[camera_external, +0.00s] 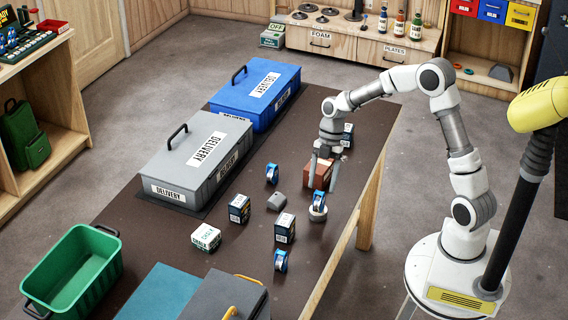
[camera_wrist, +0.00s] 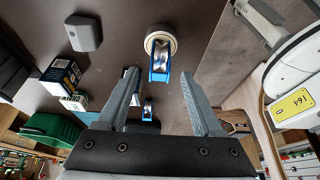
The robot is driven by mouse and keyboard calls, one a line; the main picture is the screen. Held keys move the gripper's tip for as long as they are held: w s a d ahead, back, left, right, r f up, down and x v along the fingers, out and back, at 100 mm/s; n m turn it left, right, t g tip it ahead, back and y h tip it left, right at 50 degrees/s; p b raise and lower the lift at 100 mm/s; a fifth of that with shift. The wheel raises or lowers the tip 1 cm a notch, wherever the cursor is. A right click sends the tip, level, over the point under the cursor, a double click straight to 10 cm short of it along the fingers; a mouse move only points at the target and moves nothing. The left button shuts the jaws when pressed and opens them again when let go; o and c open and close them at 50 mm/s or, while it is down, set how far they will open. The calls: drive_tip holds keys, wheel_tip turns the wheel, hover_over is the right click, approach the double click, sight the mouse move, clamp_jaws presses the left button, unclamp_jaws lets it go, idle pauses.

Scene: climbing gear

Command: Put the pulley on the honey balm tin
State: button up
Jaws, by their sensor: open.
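A blue pulley (camera_external: 319,197) with a silver wheel stands upright on a small, round, pale tin (camera_external: 317,215), which looks like the honey balm tin; its label is not readable. In the wrist view the pulley (camera_wrist: 159,67) shows ahead, between the lines of my fingers, with the tin's round rim (camera_wrist: 160,36) around its far end. My gripper (camera_external: 322,187) is open and empty just behind and above the pulley, apart from it as far as I can tell. Two more blue pulleys, one farther back (camera_external: 272,173) and one nearer (camera_external: 281,261), stand on the table.
A reddish-brown box (camera_external: 323,172) stands close to my fingers. Dark boxes (camera_external: 239,208) (camera_external: 285,228), a white box (camera_external: 206,237) and a grey block (camera_external: 277,201) are on the table. Grey (camera_external: 180,175) and blue (camera_external: 262,90) delivery cases line the left side. The table's right edge is near.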

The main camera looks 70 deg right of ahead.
drive_tip(key=v, duration=0.6)
drive_tip(key=shift+r+p, duration=0.15)
drive_tip(key=shift+p, duration=0.2)
drive_tip(key=shift+d, duration=0.1)
drive_tip(key=s+a+r+m+t+h+p, duration=0.2)
drive_tip(key=s+a+r+m, duration=0.3)
drive_tip(key=r, duration=0.3)
drive_tip(key=s+a+r+m+t+h+p, duration=0.1)
drive_tip(key=s+a+r+m+p, duration=0.1)
drive_tip(key=s+a+r+m, duration=0.4)
drive_tip(key=s+d+r+m+t+h+p, duration=0.1)
drive_tip(key=s+d+r+m+t+p, duration=0.1)
drive_tip(key=s+m, duration=0.5)
drive_tip(key=s+r, duration=0.1)
drive_tip(key=s, duration=0.4)
drive_tip(key=shift+d+r+t, duration=0.25)
drive_tip(key=shift+r+t, duration=0.05)
drive_tip(key=shift+r, duration=0.1)
